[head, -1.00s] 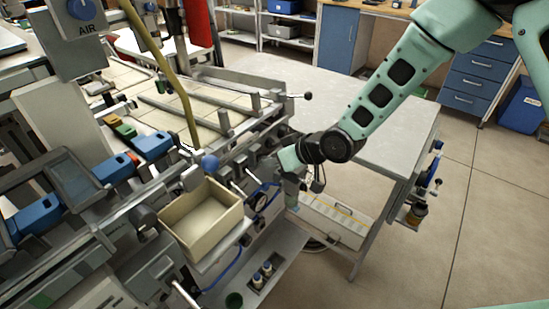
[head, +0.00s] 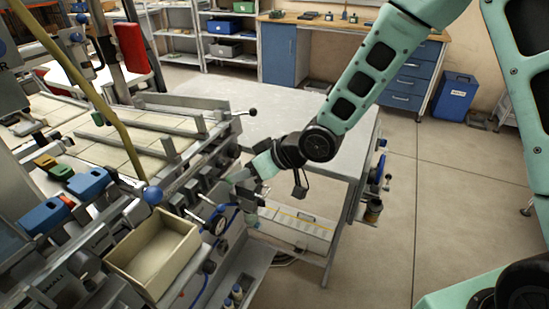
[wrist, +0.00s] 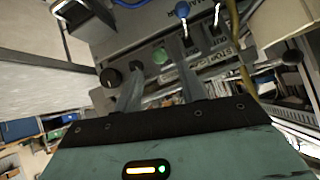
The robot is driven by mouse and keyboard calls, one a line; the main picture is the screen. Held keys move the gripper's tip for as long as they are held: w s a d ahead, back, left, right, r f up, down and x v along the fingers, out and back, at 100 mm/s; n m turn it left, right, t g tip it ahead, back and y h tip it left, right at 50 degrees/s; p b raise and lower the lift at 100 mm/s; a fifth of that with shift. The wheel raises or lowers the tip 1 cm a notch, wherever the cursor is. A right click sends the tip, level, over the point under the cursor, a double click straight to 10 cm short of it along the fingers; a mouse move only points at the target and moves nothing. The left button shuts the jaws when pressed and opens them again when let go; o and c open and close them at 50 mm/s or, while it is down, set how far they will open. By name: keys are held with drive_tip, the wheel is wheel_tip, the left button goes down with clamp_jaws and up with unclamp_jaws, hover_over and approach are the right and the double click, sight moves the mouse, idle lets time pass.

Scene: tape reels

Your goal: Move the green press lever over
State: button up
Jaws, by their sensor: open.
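In the head view my gripper (head: 240,180) points left at the machine's front side, and I cannot make out the green knob there.
A grey table (head: 300,135) stands behind.

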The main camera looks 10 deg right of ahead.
drive_tip(key=p+v, duration=0.1)
drive_tip(key=v, duration=0.8)
drive_tip(key=shift+s+d+r+p, duration=0.25)
drive_tip(key=shift+p, duration=0.1)
drive_tip(key=s+d+r+g+h, duration=0.1)
drive_tip(key=s+h, duration=0.3)
drive_tip(key=s, duration=0.7)
drive_tip(key=s+d+r+m+g+h, duration=0.1)
drive_tip(key=s+r+g+h, duration=0.2)
drive_tip(key=s, duration=0.9)
drive_tip(key=shift+r+g+h, duration=0.2)
drive_tip(key=shift+g+h, duration=0.3)
drive_tip(key=shift+g, duration=0.3)
drive_tip(key=shift+d, duration=0.25)
drive_tip(key=shift+c, duration=0.4)
